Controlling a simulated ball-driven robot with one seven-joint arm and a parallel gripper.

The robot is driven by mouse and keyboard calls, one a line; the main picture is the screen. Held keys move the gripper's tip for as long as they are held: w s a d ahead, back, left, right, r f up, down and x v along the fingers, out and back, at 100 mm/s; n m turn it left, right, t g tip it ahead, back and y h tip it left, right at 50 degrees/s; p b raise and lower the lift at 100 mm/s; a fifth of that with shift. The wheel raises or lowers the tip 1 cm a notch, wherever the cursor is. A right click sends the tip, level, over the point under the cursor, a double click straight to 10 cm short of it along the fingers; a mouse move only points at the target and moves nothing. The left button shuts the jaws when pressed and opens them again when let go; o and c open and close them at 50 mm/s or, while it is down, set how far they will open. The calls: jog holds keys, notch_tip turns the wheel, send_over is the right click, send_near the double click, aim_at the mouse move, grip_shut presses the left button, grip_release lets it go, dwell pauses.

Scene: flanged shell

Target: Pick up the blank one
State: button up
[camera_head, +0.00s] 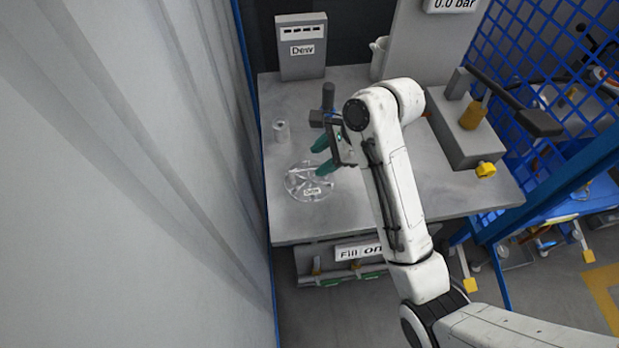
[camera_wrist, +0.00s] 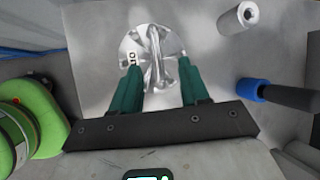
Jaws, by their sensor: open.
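A shiny, clear-looking round piece (camera_head: 308,183) with a white label lies on the grey bench; the label's writing is too small to read surely. It also shows in the wrist view (camera_wrist: 153,43), between and beyond my fingertips. A small plain metal cylinder (camera_head: 281,131) stands farther back, with no label visible; in the wrist view this cylinder (camera_wrist: 237,18) is at the upper right, apart from my fingers. My gripper (camera_head: 317,160) has two teal fingers, spread and empty, above the back right of the round piece. I cannot tell which thing is meant by the blank one.
A grey box labelled "Dew" (camera_head: 301,48) stands at the back of the bench (camera_head: 290,218). A dark handle with a blue collar (camera_wrist: 283,95) is right of my fingers. A grey block (camera_head: 462,125) with yellow parts is at the right. Blue mesh fencing (camera_head: 530,50) borders that side.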

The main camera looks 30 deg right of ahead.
aim_at(311, 168)
jog(key=shift+x, duration=3.1)
jog(key=shift+s, duration=0.2)
grip_shut()
jog(key=shift+r, duration=0.1)
